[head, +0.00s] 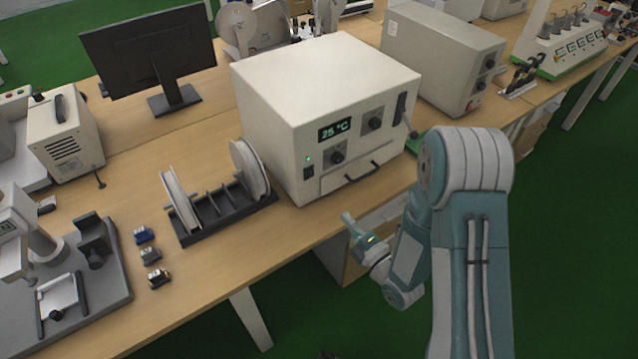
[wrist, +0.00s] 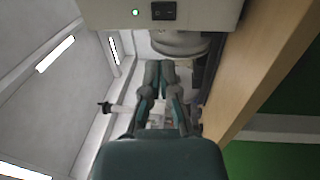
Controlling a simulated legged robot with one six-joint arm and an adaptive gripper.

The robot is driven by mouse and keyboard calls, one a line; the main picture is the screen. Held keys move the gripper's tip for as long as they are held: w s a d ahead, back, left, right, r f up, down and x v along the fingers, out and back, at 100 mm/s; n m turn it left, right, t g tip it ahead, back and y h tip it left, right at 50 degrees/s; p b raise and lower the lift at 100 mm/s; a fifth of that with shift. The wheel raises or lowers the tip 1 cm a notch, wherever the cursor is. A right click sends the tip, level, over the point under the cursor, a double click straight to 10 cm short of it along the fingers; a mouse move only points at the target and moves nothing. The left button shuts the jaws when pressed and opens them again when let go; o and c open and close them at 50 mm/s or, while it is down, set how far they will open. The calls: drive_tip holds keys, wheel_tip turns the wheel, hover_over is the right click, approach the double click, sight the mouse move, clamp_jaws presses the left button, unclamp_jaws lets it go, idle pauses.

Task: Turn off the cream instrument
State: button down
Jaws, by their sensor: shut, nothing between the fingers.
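The cream instrument (head: 320,110) is a box on the wooden bench in the head view. Its front has a lit display reading 25 °C, two dark knobs, a handle, a green light (head: 308,159) and a small black switch (head: 308,173) at the lower left. In the wrist view the black switch (wrist: 163,11) and the lit indicator (wrist: 135,12) show at the top edge on the cream front. My gripper (head: 347,218) is in front of the bench edge, below and apart from the instrument. In the wrist view my gripper (wrist: 160,66) is shut and empty, with its fingertips below the switch.
A reel stand (head: 222,203) with two discs stands left of the instrument. Several small parts lie farther left, near a grey fixture (head: 85,290). A monitor (head: 150,50) stands behind. Another cream box (head: 440,60) is at right. The bench edge lies close to my gripper.

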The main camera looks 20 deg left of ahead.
sight(310, 173)
drive_tip(key=x, duration=1.4)
drive_tip(key=shift+s, duration=0.1)
